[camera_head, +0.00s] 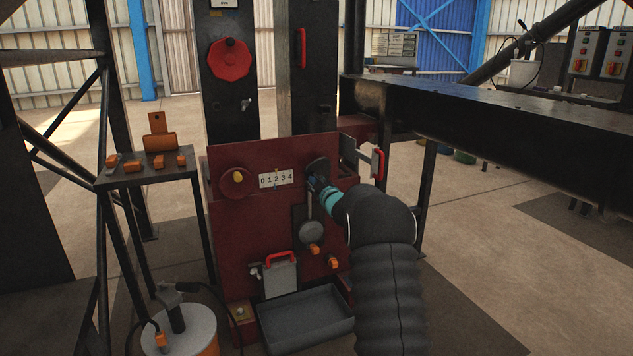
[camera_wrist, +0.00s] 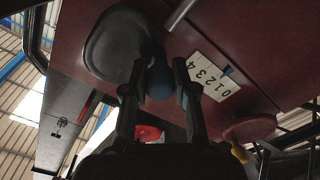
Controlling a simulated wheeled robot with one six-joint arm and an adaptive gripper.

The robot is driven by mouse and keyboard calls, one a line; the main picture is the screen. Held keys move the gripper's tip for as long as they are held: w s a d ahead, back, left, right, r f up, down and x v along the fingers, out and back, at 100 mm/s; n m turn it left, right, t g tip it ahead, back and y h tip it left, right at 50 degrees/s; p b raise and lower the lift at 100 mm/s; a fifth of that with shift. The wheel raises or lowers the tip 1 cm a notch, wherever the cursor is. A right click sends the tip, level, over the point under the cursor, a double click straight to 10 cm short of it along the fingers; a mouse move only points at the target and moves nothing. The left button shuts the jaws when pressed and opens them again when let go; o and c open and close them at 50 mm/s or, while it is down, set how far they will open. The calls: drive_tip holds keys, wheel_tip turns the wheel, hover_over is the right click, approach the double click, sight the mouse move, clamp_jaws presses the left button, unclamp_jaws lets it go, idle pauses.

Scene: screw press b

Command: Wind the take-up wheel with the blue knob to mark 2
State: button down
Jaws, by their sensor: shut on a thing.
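The take-up wheel is a dark disc (camera_head: 318,166) on the right of the red panel; it also shows in the wrist view (camera_wrist: 112,45). Its blue knob (camera_wrist: 160,80) sits between the fingers of my gripper (camera_wrist: 159,88), which is shut on it. In the head view my gripper (camera_head: 316,186) reaches the wheel from the lower right and covers most of the knob. The scale plate (camera_head: 276,179) reads 0 to 4 and lies left of the wheel. A small blue pointer (camera_wrist: 227,71) is at the plate's edge; I cannot tell its exact mark.
A red wheel (camera_head: 235,184) with a yellow knob is left of the scale. A grey lever with a round end (camera_head: 311,231) hangs below the dark wheel. A grey tray (camera_head: 305,320) is at the bottom. A red-handled flap (camera_head: 377,162) and a dark beam (camera_head: 500,115) stand right.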

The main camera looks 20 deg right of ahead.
drive_tip(key=m, duration=0.1)
drive_tip(key=r+m+p, duration=0.1)
drive_tip(key=m+p, duration=0.1)
drive_tip(key=shift+a+r+m, duration=0.2)
drive_tip(key=shift+r+m, duration=0.05)
drive_tip(key=shift+m, duration=0.05)
drive_tip(key=shift+r+m+p, duration=0.25)
drive_tip(key=shift+m+p, duration=0.3)
drive_tip(key=shift+m, duration=0.3)
drive_tip(key=shift+r+m+p, duration=0.2)
drive_tip(key=shift+m+p, duration=0.3)
drive_tip(key=shift+m, duration=0.35)
drive_tip(key=c, duration=0.9)
unclamp_jaws()
drive_tip(key=shift+s, duration=0.1)
drive_tip(key=s, duration=1.1)
drive_tip(key=shift+s+d, duration=0.25)
drive_tip(key=shift+s, duration=0.15)
